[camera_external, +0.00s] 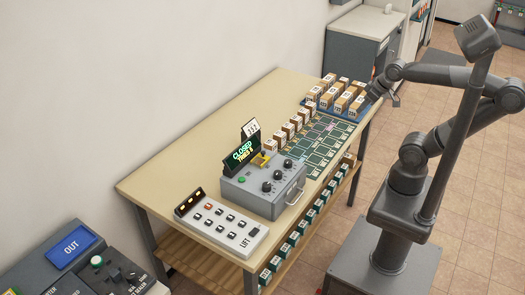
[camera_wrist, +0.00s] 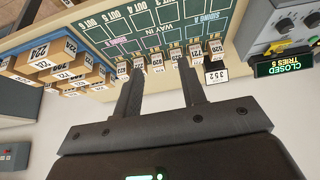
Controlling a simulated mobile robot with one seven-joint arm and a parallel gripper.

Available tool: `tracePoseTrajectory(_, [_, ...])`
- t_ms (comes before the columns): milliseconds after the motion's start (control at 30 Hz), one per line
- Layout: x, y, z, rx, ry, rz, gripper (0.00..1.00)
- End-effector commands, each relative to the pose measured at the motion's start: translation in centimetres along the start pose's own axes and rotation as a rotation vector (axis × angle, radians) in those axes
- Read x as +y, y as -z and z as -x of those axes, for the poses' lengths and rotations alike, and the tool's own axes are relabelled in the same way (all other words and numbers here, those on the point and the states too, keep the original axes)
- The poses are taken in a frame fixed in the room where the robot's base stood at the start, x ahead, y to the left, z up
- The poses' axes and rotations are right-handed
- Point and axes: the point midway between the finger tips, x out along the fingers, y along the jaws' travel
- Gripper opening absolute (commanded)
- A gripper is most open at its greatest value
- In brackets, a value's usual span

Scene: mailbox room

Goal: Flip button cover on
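A grey control box (camera_external: 262,188) stands on the table, with a green button (camera_external: 242,180), dark knobs and a yellow piece (camera_external: 268,144) at its back. I cannot tell which part is a button cover, or how it is set. The box also shows upside down at the upper right of the wrist view (camera_wrist: 250,32), with the yellow piece (camera_wrist: 286,46). A white panel marked LIFT (camera_external: 222,224) with several small buttons lies beside it. My gripper (camera_wrist: 160,82) is open and empty. In the external view it is over the table's far right end, well away from the box.
A lit sign reading CLOSED TRIES 5 (camera_external: 241,154) and a number card (camera_external: 250,129) stand behind the box. A row of small boxes (camera_external: 290,130) and a green marked board (camera_external: 325,145) lie between. A blue tray of boxes (camera_external: 347,112) stands near my gripper. The table's left end (camera_external: 160,185) is bare.

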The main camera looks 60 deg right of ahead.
Motion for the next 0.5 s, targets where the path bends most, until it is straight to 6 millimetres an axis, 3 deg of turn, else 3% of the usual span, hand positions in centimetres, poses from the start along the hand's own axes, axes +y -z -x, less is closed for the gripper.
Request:
tracePoseTrajectory(267, [-2.8,5.1,-0.6,-0.028,0.024,0.119,0.15])
tracePoseTrajectory(433, [-5.8,8.9,-1.5,-0.045,0.051,0.216,0.01])
tracePoseTrajectory(500, [-7.2,10.4,-2.0,-0.051,0.065,0.255,0.0])
